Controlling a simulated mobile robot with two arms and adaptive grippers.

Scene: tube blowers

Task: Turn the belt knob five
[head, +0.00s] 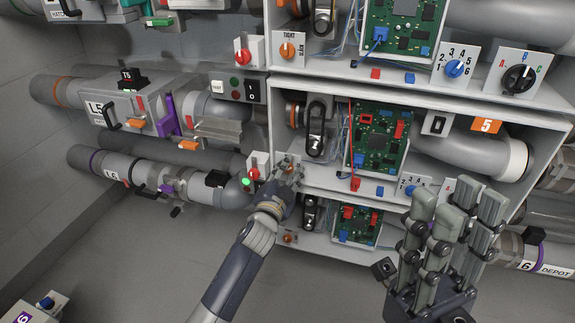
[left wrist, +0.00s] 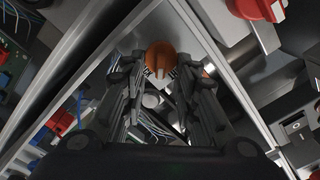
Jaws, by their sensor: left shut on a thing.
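The orange belt knob of bay five shows in the left wrist view (left wrist: 160,54), on a pale plate with dark lettering that is mostly hidden. My left gripper (left wrist: 157,72) is shut on this knob, one finger on each side. In the head view my left gripper (head: 287,172) covers the knob, at the left front of the bay with the orange 5 label (head: 486,125). My right gripper (head: 445,225) is open and empty, in front of the lower right of the rack.
A red knob (head: 254,172) and green light (head: 245,182) sit just left of my left gripper. A blue selector knob (head: 410,190) and circuit board (head: 378,140) are to its right. Similar orange knobs are above (head: 287,50) and below (head: 289,238). The floor in front is clear.

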